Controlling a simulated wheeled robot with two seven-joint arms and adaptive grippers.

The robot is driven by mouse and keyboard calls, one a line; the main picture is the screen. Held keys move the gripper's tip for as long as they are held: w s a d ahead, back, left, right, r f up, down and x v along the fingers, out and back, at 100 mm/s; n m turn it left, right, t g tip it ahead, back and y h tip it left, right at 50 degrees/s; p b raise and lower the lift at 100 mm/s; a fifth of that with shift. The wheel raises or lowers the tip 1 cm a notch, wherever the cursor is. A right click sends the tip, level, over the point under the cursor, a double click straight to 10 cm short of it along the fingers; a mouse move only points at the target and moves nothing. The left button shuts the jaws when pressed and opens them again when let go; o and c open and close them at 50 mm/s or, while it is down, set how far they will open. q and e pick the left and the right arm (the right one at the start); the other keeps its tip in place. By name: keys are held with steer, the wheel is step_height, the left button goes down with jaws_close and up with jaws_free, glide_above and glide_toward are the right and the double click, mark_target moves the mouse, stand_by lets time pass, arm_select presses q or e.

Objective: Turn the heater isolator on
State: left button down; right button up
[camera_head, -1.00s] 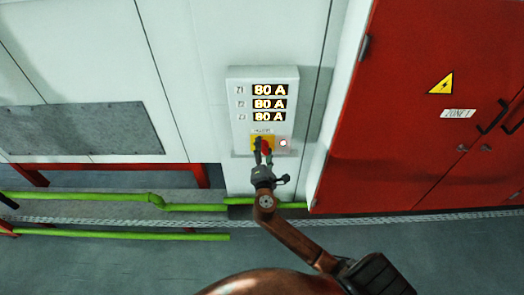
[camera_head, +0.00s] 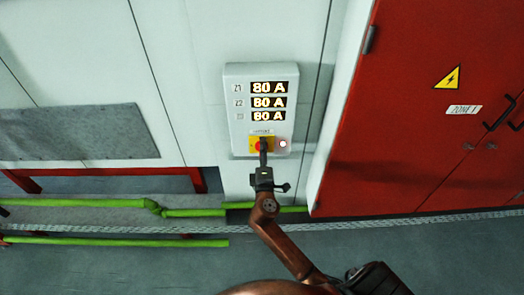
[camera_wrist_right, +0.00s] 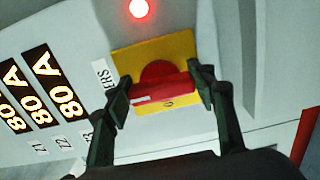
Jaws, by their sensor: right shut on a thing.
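The isolator switch has a red rotary handle (camera_wrist_right: 165,88) on a yellow square plate (camera_wrist_right: 184,46), low on a pale wall-mounted panel (camera_head: 236,128). My right gripper (camera_head: 263,145) is at the switch, with one finger at each end of the red handle in the right wrist view, shut on it. In that view the handle lies across the picture, with a "0" mark on the plate beside it. The head view shows the gripper nearly edge-on, covering part of the switch. A lamp (camera_wrist_right: 139,8) beside the switch glows red. My left gripper is not in view.
Three lit displays (camera_head: 268,102) above the switch each read 80 A. A red cabinet (camera_head: 415,130) with a warning sign stands to the right. Green pipes (camera_head: 105,203) run low along the wall at left. The wall around the panel is clear.

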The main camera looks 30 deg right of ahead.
stand_by(0.3)
steer(key=o, duration=1.2)
steer(key=v, duration=1.2)
